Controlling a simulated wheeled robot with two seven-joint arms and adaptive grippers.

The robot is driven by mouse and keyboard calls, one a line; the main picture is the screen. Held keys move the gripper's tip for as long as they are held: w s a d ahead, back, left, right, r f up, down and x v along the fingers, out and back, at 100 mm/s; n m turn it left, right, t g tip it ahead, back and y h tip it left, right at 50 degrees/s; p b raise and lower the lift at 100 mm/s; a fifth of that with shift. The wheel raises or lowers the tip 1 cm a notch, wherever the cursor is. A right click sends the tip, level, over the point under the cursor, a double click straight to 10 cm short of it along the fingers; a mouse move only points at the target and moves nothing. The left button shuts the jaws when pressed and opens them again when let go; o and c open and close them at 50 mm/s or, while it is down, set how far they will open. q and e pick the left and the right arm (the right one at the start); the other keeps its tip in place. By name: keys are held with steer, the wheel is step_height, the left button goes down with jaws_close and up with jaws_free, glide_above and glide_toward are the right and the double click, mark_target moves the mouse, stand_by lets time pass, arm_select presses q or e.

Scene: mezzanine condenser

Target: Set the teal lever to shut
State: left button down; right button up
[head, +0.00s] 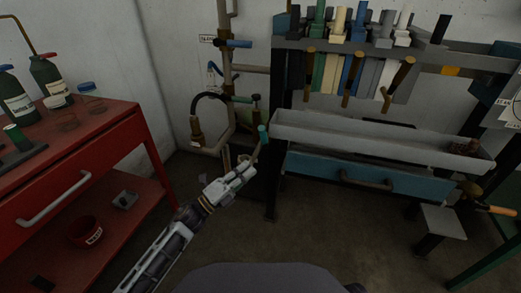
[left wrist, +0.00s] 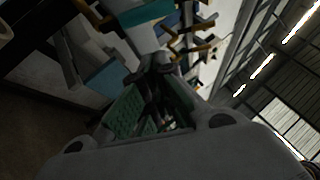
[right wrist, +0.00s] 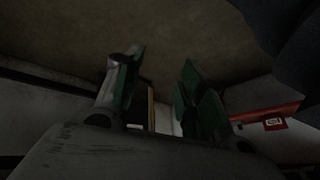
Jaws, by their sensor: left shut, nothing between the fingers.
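The teal lever (head: 263,133) stands up at the left end of the grey trough, its teal grip showing above a thinner arm. My left gripper (head: 248,166) is shut and empty, with its fingertips just below and left of the teal grip. Whether they touch the lever, I cannot tell. In the left wrist view the fingers (left wrist: 155,70) are together, and a teal band crosses the top; I cannot tell if it is the lever. My right gripper (right wrist: 160,70) has its fingers apart with nothing between them, over the floor.
The grey trough (head: 375,143) and blue drawer (head: 335,171) stand right of the lever. Pipes with a green-handled valve (head: 240,98) and a blue handle (head: 236,43) run up the wall behind. A red cart (head: 75,165) with bottles is at left.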

mark_target(264, 137)
arm_select(q)
steer(key=w+d+r+b, duration=0.2)
steer(key=w+d+r, duration=0.2)
steer(key=w, duration=0.2)
steer(key=shift+w+d, duration=0.35)
steer(key=shift+d, duration=0.05)
arm_select(e)
steer(key=shift+m+t+y, duration=0.3)
steer(key=shift+t, duration=0.1)
steer(key=f, duration=0.5)
steer(key=shift+s+a+f, duration=0.1)
steer(key=shift+s+a, duration=0.1)
steer(key=shift+a, duration=0.15)
steer(key=shift+s+r, duration=0.1)
steer(key=shift+r, duration=0.1)
